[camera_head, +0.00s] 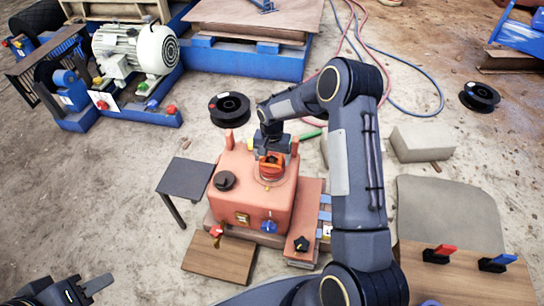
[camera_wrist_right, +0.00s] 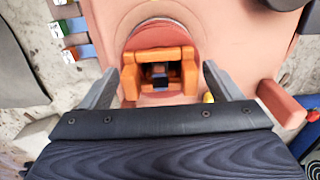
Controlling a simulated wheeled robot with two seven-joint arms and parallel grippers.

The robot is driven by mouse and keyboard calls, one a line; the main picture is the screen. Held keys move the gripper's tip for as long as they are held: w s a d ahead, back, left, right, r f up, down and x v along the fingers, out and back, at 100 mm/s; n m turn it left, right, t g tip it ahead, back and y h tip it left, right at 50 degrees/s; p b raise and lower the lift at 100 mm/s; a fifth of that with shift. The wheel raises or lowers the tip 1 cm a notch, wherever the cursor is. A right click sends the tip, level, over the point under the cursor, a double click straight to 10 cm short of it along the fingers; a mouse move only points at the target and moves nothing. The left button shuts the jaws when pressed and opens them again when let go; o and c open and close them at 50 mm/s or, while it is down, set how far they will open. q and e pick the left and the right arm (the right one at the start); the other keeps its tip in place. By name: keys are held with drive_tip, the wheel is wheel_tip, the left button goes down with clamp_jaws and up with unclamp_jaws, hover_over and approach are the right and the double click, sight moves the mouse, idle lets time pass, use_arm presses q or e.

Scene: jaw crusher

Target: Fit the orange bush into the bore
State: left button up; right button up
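The orange bush (camera_head: 271,165) stands at the round raised bore (camera_head: 262,183) on top of the salmon-red housing (camera_head: 245,198). In the right wrist view the bush (camera_wrist_right: 130,77) is a blocky ring with a dark opening, overlapping the round boss (camera_wrist_right: 178,15). How deep it sits in the bore cannot be told. My right gripper (camera_wrist_right: 160,82) is directly over it, with one finger on each side and small gaps to the bush. In the head view the wrist partly hides the bush. My left gripper (camera_head: 98,285) is at the bottom left, away from the housing; only one finger shows clearly.
A dark side table (camera_head: 185,178) stands left of the housing and a wooden board (camera_head: 220,260) lies in front. Clamps with red (camera_head: 444,250) and blue (camera_head: 503,259) handles are at lower right. A black spool (camera_head: 229,107) and grey block (camera_head: 422,143) lie behind.

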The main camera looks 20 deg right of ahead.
drive_tip(key=shift+r, duration=0.25)
drive_tip(key=s+r+t+p, duration=0.1)
drive_tip(key=s+r+p, duration=0.1)
drive_tip(key=r, duration=0.8)
drive_tip(key=s+r+p, duration=0.2)
drive_tip(key=r, duration=0.8)
drive_tip(key=s+r+n+t+y, duration=0.2)
drive_tip(key=s+r, duration=0.6)
drive_tip(key=s, duration=0.2)
drive_tip(key=s+a+n+t+y, duration=0.1)
drive_tip(key=s+a+n, duration=0.1)
drive_tip(key=s, duration=0.6)
drive_tip(key=s+a+n+t, duration=0.1)
drive_tip(key=s+a, duration=0.3)
drive_tip(key=s, duration=0.5)
drive_tip(key=shift+s+r+n+t+y, duration=0.25)
drive_tip(key=shift+r+n+t+y, duration=0.05)
drive_tip(key=shift+r+n+y, duration=0.15)
